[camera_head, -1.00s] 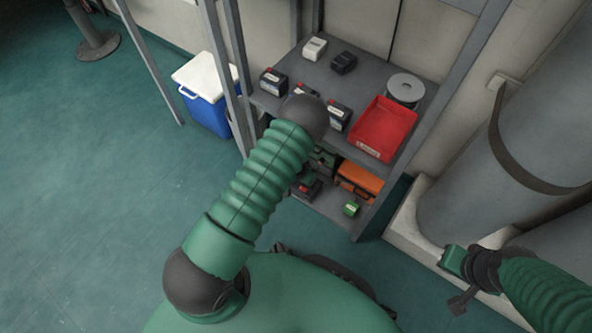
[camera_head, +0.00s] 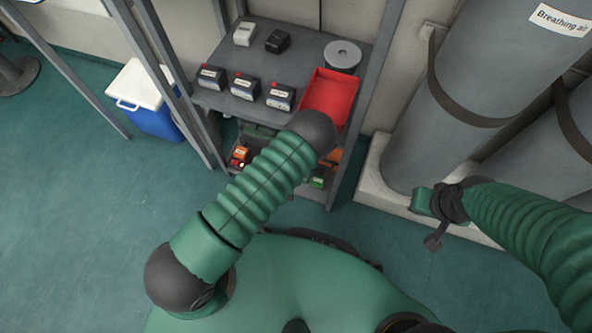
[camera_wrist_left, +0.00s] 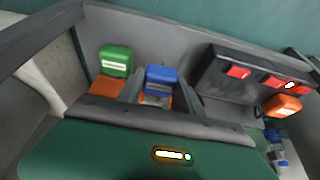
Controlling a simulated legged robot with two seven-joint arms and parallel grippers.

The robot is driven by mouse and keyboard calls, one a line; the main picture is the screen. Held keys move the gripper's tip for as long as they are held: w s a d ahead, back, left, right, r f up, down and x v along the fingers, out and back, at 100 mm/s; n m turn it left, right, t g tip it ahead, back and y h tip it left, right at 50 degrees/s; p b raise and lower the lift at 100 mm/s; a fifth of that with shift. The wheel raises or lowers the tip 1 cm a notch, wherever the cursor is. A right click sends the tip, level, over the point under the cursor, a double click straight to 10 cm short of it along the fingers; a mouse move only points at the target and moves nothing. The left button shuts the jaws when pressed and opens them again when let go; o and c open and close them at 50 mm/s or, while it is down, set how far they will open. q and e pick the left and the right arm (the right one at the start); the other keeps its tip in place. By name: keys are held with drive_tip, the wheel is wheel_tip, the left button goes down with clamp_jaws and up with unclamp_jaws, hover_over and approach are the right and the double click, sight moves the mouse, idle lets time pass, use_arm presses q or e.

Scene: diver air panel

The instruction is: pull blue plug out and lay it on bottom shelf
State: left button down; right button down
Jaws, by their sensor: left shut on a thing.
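The blue plug (camera_wrist_left: 161,77) shows in the left wrist view between the fingers of my left gripper (camera_wrist_left: 160,86), which is shut on it. It is over the grey bottom shelf (camera_wrist_left: 140,38); whether it touches the shelf I cannot tell. A dark unit with red switches (camera_wrist_left: 236,75) is to its right, and an orange plug (camera_wrist_left: 282,105) is at that unit. In the head view my left arm hides the gripper and the blue plug; the bottom shelf's edge (camera_head: 312,199) shows. My right gripper (camera_head: 428,215) is near the grey cylinders, its jaws unclear.
A green plug (camera_wrist_left: 115,60) lies left of the blue one, with orange pieces near it. The upper shelf holds several dark boxes (camera_head: 244,86), a red bin (camera_head: 329,95) and a grey reel (camera_head: 342,55). A shelf post (camera_head: 165,75) and a blue cooler (camera_head: 150,117) are at left.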

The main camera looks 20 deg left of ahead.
use_arm(q)
drive_tip(key=shift+f+b, duration=0.75)
drive_tip(key=shift+f, duration=0.4)
drive_tip(key=shift+f, duration=0.2)
drive_tip(key=c, duration=0.7)
unclamp_jaws()
drive_tip(key=shift+r, duration=0.1)
